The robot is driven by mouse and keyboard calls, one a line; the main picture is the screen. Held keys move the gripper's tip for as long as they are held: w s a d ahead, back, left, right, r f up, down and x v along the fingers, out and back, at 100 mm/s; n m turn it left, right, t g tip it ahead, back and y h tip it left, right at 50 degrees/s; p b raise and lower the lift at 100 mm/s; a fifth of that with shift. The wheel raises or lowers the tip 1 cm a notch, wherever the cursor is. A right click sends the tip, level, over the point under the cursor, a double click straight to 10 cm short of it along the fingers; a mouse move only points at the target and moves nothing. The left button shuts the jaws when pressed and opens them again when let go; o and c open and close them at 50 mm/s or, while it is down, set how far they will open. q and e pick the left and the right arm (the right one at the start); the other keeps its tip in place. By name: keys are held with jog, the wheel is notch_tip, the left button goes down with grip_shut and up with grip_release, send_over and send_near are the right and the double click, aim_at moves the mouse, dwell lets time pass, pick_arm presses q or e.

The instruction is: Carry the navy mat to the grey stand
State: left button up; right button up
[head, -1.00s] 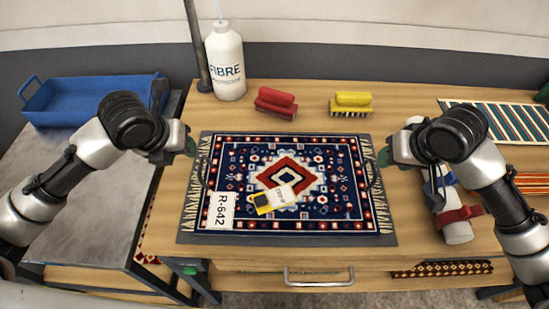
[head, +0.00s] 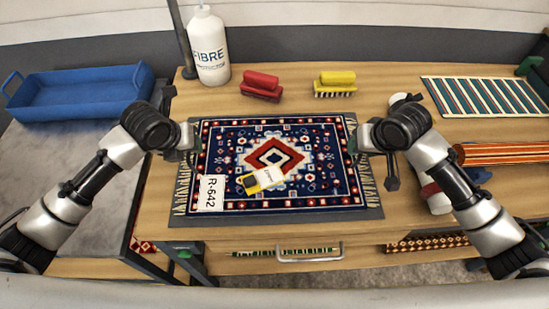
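The navy mat (head: 325,150) has a red and white medallion and pale fringes. It lies flat on a dark grey board (head: 290,217) on the wooden bench. A white R-642 tag (head: 211,192) and a small yellow and white packet (head: 262,180) lie on it. My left gripper (head: 192,150) is at the mat's left edge and my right gripper (head: 358,150) at its right edge, both near the far corners. Their fingertips are small and partly hidden, so I cannot tell whether they grip anything. The grey-topped stand (head: 75,155) is at the left, lower than the bench.
A blue tray (head: 78,95) occupies the stand's back; its front top is bare. A white FIBRE bottle (head: 209,48), a red brush (head: 261,86) and a yellow brush (head: 336,84) stand behind the mat. A dark pole (head: 182,40) rises beside the bottle. A striped mat (head: 485,96) lies right.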

pick_arm(q)
jog(key=shift+x, duration=0.8)
pick_arm(e)
jog(key=shift+x, duration=0.75)
pick_arm(q)
grip_shut()
pick_arm(e)
grip_shut()
